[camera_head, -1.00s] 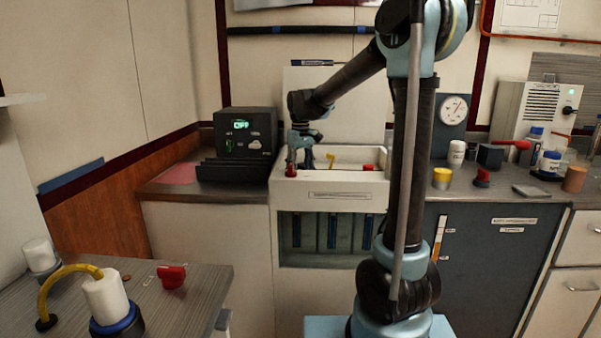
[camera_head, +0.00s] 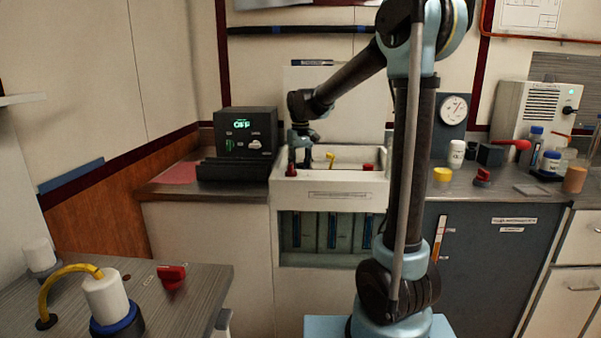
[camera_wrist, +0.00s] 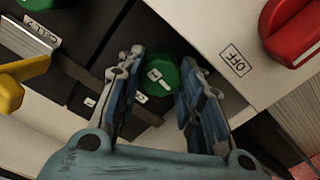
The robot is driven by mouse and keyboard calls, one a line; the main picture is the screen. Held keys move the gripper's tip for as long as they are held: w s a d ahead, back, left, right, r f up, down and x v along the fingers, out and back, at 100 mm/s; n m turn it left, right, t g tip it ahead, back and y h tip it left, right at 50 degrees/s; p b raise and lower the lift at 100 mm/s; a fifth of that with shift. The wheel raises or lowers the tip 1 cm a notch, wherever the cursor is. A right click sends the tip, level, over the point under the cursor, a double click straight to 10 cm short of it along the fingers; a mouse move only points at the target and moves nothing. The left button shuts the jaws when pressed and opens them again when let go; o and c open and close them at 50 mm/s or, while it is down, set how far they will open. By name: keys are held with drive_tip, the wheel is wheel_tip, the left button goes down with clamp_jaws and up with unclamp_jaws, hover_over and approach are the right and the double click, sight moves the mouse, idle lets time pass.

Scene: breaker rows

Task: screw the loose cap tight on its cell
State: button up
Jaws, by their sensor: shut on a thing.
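A round green cap (camera_wrist: 160,79) with a white mark on its top sits among dark cells in the wrist view. My gripper (camera_wrist: 164,76) has one finger on each side of it and is shut on it. The cell under the cap is largely hidden. In the head view my gripper (camera_head: 301,160) reaches down into the open top of a white cabinet (camera_head: 335,195), at its left end. The cap cannot be made out there. I cannot tell how far down the cap is seated.
A red knob (camera_wrist: 291,32) beside an OFF label (camera_wrist: 237,61) is close to my right finger. A yellow handle (camera_wrist: 12,86) is at the left; it also shows in the head view (camera_head: 331,157). A second red knob (camera_head: 368,168) is at the cabinet's right end.

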drive_tip(key=shift+m, duration=0.3)
drive_tip(key=o, duration=1)
drive_tip(key=shift+o, duration=0.2)
